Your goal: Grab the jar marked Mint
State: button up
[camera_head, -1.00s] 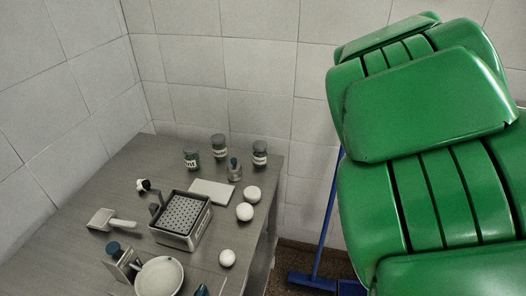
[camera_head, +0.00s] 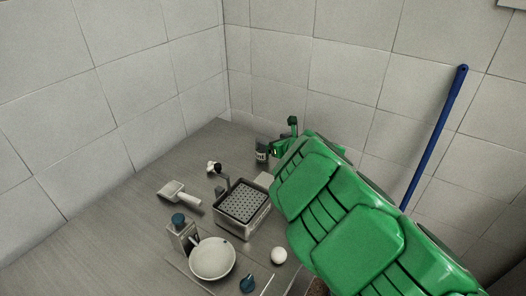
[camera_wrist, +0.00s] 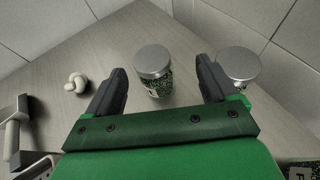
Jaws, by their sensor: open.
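In the wrist view a jar with a grey lid and dark speckled contents (camera_wrist: 153,72) stands upright between the open fingers of my gripper (camera_wrist: 161,68). Gaps show on both sides of it, and its label is too cut off to read. A second grey-lidded jar (camera_wrist: 240,66) stands just right of the right finger. In the head view one jar (camera_head: 262,151) shows at the back of the table, beside my gripper (camera_head: 288,140); my arm hides the area to its right. I cannot read the word Mint on any jar.
A white knotted piece (camera_wrist: 77,83) lies left of my gripper. Tiled walls close off the back.

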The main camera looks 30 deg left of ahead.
aim_at(260, 138)
jog(key=shift+s+a+x, duration=0.1)
jog(key=shift+s+x, duration=0.1)
jog(key=shift+x, duration=1)
jog(key=shift+s+a+x, duration=0.15)
jog(key=shift+s+x, duration=0.1)
jog(key=shift+x, duration=1)
jog(key=shift+s+a+x, duration=0.1)
jog(key=shift+s+x, duration=0.1)
jog(key=shift+x, duration=1)
jog(key=shift+w+a+f, duration=0.2)
jog(key=shift+w+a, duration=0.05)
jog(key=shift+a, duration=0.1)
jog(key=c, duration=1.2)
